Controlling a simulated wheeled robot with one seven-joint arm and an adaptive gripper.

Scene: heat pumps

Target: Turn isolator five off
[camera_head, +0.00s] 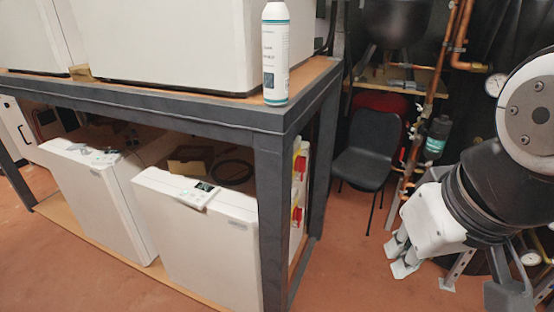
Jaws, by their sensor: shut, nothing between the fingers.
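Two red and yellow rotary isolators are mounted on the side of the bench frame, seen nearly edge-on: an upper isolator (299,166) and a lower isolator (296,215). Both are partly hidden by the bench's front corner leg. I cannot read any numbers, so I cannot tell which is isolator five or how the knobs are turned. My gripper (399,259) is at the right, pointing down and left above the floor. It is shut and empty, and apart from the isolators, lower and to their right in the picture.
The dark metal bench (200,118) has white units on top and below. A white spray bottle (275,55) stands at its near corner. A dark chair (362,155) and copper pipes (440,75) stand behind. Open reddish floor (345,255) lies between bench and gripper.

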